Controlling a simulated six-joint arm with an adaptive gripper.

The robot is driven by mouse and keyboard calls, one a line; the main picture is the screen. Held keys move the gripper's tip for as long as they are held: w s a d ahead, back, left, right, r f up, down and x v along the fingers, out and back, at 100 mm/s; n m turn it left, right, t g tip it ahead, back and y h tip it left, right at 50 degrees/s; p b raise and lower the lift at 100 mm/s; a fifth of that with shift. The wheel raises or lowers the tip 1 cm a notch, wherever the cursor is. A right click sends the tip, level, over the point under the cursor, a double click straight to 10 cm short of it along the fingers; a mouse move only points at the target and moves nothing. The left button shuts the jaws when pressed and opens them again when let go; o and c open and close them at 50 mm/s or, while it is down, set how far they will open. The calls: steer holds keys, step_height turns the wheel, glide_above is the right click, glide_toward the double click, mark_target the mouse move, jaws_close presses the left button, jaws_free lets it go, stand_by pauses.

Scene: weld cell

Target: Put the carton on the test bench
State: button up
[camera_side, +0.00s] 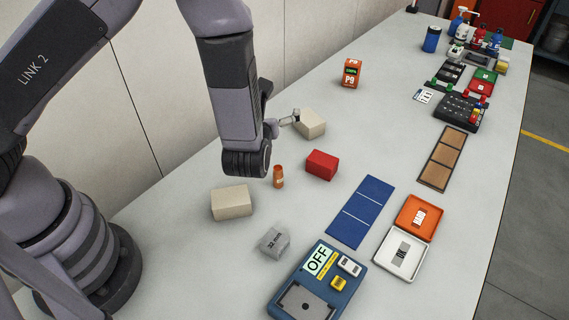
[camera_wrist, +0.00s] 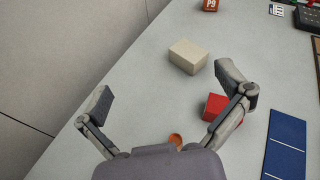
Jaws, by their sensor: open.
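Two plain beige boxes could be the carton; I cannot tell which is meant. The far beige box (camera_side: 310,123) also shows in the wrist view (camera_wrist: 188,57), ahead of my gripper. The near beige box (camera_side: 232,203) sits left of centre in the side view. My gripper (camera_wrist: 165,88) is open and empty, its fingers spread wide above the table. In the side view it is partly hidden behind my arm, with one finger beside the far box; contact is unclear. A blue unit (camera_side: 283,285) marked OFF, with a grey plate, stands at the front and may be the test bench.
A red block (camera_side: 321,165), an orange cylinder (camera_side: 279,177) and a grey 32 mm block (camera_side: 274,241) stand nearby. A blue panelled mat (camera_side: 361,211), orange and white trays (camera_side: 403,252) and an orange P9 box (camera_side: 351,73) lie around. A wall runs along the left.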

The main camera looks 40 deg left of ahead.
steer(key=s+a+r+n+g+y, duration=0.3)
steer(key=a+r+n+g+y, duration=0.15)
steer(key=a+r+n, duration=0.5)
steer(key=s+a+r+n+g+h, duration=0.3)
steer(key=s+a+r+n, duration=0.1)
steer(key=s+n, duration=0.3)
steer(key=s+a+r+n+g+h, duration=0.3)
steer(key=s+r+n, duration=0.3)
steer(key=s, duration=0.5)
steer(key=shift+s+a+r+n, duration=0.2)
steer(key=shift+a+n, duration=0.15)
steer(key=shift+a, duration=0.4)
steer(key=s+d+r+n+t+h, duration=0.2)
steer(key=s+n+h, duration=0.1)
steer(key=s+d+r+n+t+h, duration=0.1)
steer(key=s+d+h, duration=0.1)
steer(key=shift+s+d+n, duration=0.1)
steer(key=shift+s+n, duration=0.1)
steer(key=shift+n, duration=0.1)
steer(key=shift+s+d+r, duration=0.15)
steer(key=shift+d, duration=0.1)
steer(key=c, duration=0.4)
